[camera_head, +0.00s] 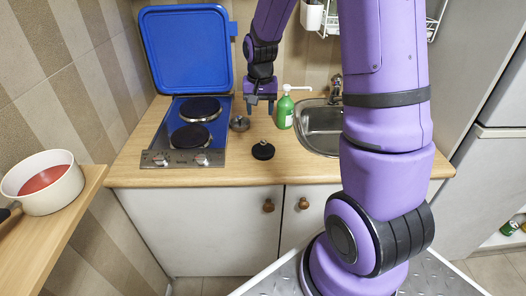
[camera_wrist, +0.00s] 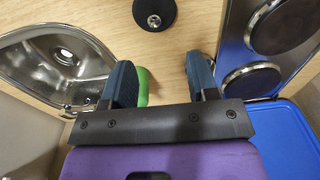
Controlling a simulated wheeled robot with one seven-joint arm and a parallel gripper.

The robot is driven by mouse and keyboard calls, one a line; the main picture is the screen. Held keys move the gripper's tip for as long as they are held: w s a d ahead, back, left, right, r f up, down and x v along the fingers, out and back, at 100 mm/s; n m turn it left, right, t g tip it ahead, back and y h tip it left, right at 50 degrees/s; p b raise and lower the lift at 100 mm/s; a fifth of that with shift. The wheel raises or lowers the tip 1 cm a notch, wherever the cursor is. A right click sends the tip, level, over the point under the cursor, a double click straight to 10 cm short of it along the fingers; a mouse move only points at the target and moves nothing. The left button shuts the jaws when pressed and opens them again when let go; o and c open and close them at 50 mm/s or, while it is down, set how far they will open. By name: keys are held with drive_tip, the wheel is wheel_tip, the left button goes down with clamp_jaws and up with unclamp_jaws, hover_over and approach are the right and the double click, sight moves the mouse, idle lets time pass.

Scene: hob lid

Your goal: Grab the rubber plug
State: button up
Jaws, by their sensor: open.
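The rubber plug (camera_head: 263,150) is a round black disc with a small raised knob, lying flat on the wooden counter near its front edge. In the wrist view the plug (camera_wrist: 154,15) is at the top, cut by the frame edge, with a metal centre. My gripper (camera_head: 260,106) points down above the back of the counter, behind the plug and apart from it.
A small metal piece (camera_head: 239,123) lies left of the plug. A pot (camera_head: 43,185) stands on the left shelf.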

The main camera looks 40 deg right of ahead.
hover_over(263, 141)
drive_tip(key=shift+m, duration=0.4)
drive_tip(key=f, duration=0.8)
drive_tip(key=shift+s+a+f, duration=0.15)
drive_tip(key=shift+a+f, duration=0.05)
drive_tip(key=shift+f, duration=0.1)
drive_tip(key=shift+d+f, duration=0.15)
drive_tip(key=shift+f, duration=1.45)
drive_tip(key=shift+d+f, duration=0.1)
drive_tip(key=shift+f, duration=1.5)
clamp_jaws()
